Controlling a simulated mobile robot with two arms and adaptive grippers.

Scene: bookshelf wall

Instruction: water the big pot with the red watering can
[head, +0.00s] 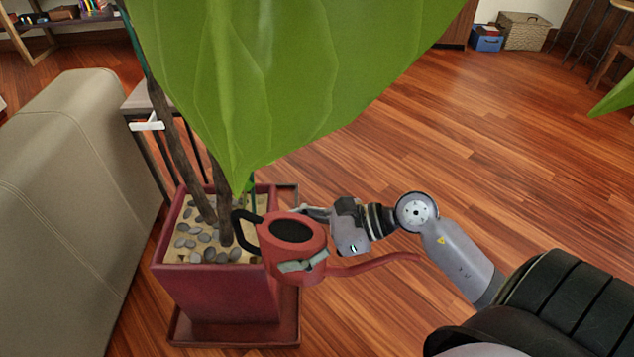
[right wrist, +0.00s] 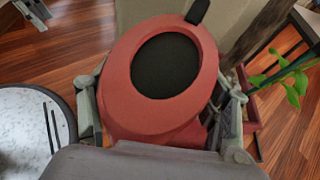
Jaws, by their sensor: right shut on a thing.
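The big pot (head: 215,293) is a square, dark red planter with sand and grey pebbles around plant stems, left of centre in the head view. The red watering can (head: 308,231) is at the pot's right front rim, its black handle over the pot's edge and its spout pointing right, away from the pot. I cannot tell whether can and pot touch. My right gripper (head: 309,238) is shut on the can's body. In the right wrist view the can (right wrist: 122,85) fills the middle between the fingers (right wrist: 163,110). My left gripper is not in view.
A large green leaf (head: 260,80) hangs above the pot and hides part of the scene. A beige sofa (head: 70,200) stands close on the left, with a small side table (head: 140,100) behind it. The wooden floor (head: 450,150) to the right is clear.

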